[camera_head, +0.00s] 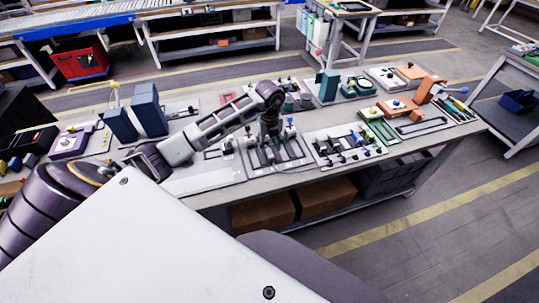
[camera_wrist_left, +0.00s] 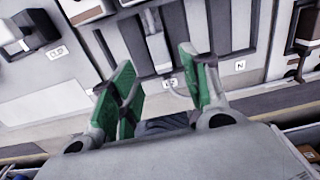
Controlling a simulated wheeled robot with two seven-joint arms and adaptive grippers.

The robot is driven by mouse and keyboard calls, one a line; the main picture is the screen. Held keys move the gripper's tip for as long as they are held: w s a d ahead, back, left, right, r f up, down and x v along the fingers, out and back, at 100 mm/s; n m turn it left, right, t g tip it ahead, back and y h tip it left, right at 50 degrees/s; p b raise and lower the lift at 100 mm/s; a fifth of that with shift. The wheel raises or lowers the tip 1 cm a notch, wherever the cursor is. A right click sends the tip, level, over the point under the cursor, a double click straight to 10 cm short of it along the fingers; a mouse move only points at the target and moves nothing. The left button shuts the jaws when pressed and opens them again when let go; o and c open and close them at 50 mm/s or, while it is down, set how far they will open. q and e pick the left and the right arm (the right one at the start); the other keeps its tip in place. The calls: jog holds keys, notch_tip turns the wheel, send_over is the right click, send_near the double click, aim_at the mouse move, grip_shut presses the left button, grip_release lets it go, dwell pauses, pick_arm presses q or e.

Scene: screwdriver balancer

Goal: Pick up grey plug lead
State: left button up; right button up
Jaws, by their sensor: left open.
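My left gripper (camera_head: 268,142) reaches down over the board with dark slots (camera_head: 245,160) on the workbench. In the left wrist view the gripper (camera_wrist_left: 160,66) shows two green-padded fingers, spread apart with nothing held between them. A light grey, elongated piece (camera_wrist_left: 156,45), which looks like the grey plug lead, lies in a slot of the panel just beyond the fingertips, roughly in line with the gap. A thin pale loop (camera_wrist_left: 174,88) shows between the fingers near a small label. I cannot tell whether the fingers touch anything. The right gripper is not in view.
A board of small connectors (camera_head: 345,146) sits right of the gripper. Blue-grey upright blocks (camera_head: 149,110) stand to the left, and a teal fixture (camera_head: 328,85) stands behind. The bench's front edge is close to the slotted board. Cardboard boxes (camera_head: 325,196) sit below.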

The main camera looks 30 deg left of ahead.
aim_at(269, 153)
pick_arm(q)
jog(key=shift+w+a+f+p, duration=0.1)
jog(key=shift+f+p, duration=0.05)
jog(key=shift+f, duration=0.7)
jog(key=shift+w+a+f+p, duration=0.1)
jog(key=shift+w+f+p, duration=0.1)
jog(key=shift+f, duration=0.7)
jog(key=shift+w+a+f+p, duration=0.1)
jog(key=shift+f+p, duration=0.05)
jog(key=shift+f, duration=0.7)
jog(key=shift+c, duration=0.3)
grip_shut()
